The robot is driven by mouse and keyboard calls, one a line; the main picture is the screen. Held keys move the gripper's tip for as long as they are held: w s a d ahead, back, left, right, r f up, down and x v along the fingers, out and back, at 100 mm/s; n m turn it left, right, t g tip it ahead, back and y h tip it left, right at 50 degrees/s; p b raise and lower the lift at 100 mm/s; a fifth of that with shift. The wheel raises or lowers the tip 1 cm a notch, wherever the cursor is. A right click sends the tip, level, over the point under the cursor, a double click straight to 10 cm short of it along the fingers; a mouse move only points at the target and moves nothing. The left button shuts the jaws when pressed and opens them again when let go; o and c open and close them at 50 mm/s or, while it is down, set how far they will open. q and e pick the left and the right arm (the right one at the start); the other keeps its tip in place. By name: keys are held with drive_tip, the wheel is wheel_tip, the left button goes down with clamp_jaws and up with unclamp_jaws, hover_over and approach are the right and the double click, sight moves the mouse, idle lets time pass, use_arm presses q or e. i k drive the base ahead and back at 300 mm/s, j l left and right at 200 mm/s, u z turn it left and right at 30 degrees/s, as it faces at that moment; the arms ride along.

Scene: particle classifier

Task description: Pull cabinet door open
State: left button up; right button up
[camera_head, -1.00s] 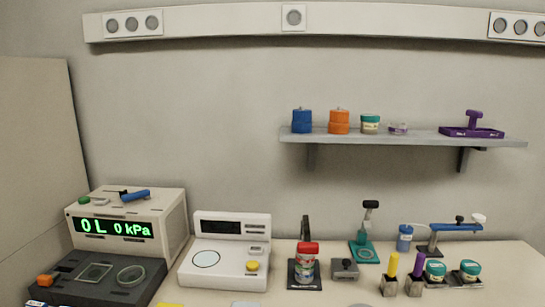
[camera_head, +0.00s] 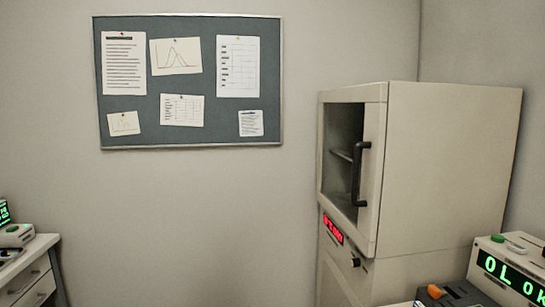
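The cabinet (camera_head: 450,165) is a tall beige unit at the right. Its front faces left and holds a shut-looking door (camera_head: 371,190) with a dark window and a black vertical bar handle (camera_head: 359,174) on the door's right side. A shelf shows dimly through the window. Neither of my grippers is in view.
A bench with a green-display device (camera_head: 508,268) stands at the lower right, close beside the cabinet. A white drawer unit (camera_head: 30,272) stands at the lower left. A pinboard (camera_head: 190,120) hangs on the wall. The space between looks clear.

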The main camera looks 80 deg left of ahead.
sight(363, 233)
drive_tip(key=u, duration=1.85)
